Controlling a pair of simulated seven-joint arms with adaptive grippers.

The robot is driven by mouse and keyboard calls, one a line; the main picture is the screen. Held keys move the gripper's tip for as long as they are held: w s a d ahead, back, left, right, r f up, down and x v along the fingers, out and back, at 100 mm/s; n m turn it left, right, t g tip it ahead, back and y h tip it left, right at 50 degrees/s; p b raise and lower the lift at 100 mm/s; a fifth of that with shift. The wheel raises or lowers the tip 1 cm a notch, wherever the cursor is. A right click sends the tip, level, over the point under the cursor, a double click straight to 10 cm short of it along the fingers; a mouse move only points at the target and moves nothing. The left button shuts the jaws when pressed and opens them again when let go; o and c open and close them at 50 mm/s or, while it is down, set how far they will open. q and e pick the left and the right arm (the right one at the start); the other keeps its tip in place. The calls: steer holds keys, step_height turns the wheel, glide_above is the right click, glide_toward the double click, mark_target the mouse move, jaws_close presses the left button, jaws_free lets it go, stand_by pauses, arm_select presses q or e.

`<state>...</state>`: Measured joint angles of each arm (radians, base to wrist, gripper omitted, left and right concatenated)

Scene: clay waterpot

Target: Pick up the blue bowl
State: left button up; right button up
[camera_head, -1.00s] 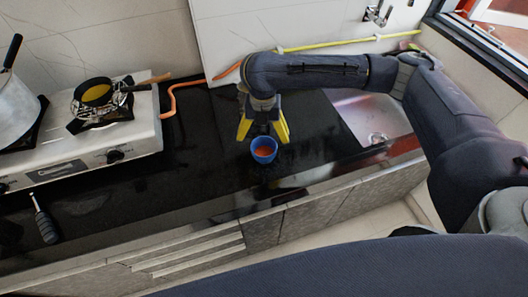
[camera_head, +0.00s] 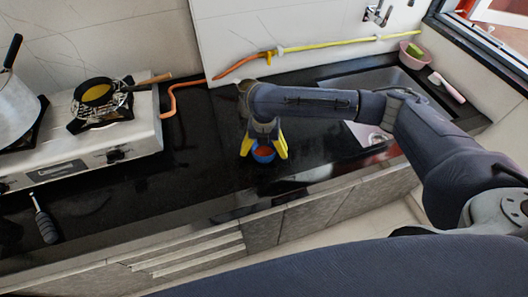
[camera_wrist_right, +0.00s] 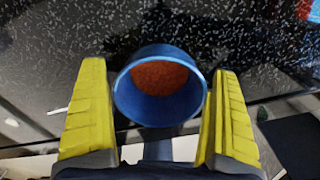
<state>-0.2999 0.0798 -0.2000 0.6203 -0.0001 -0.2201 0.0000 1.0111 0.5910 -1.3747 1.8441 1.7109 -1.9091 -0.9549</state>
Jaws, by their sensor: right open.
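The blue bowl (camera_head: 264,154) stands on the black counter, with something orange-red inside it. In the right wrist view the bowl (camera_wrist_right: 160,108) lies between the two yellow fingers, its rim toward the camera. My right gripper (camera_head: 264,153) is open, with one finger on each side of the bowl. The bowl's upper back is partly hidden by the gripper in the head view. My left gripper is not in view.
A gas stove (camera_head: 100,145) with a small pan (camera_head: 97,94) and a large pot (camera_head: 14,105) stands at left. A sink (camera_head: 365,130) lies behind my right arm. A pink bowl (camera_head: 413,55) is at the far right. The counter's front edge is close to the blue bowl.

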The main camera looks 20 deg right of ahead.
steer(key=shift+f, duration=0.5)
steer(key=c, duration=1.4)
steer(key=shift+r, duration=0.2)
step_height(320, 180, up, 20)
steer(key=shift+f, duration=0.15)
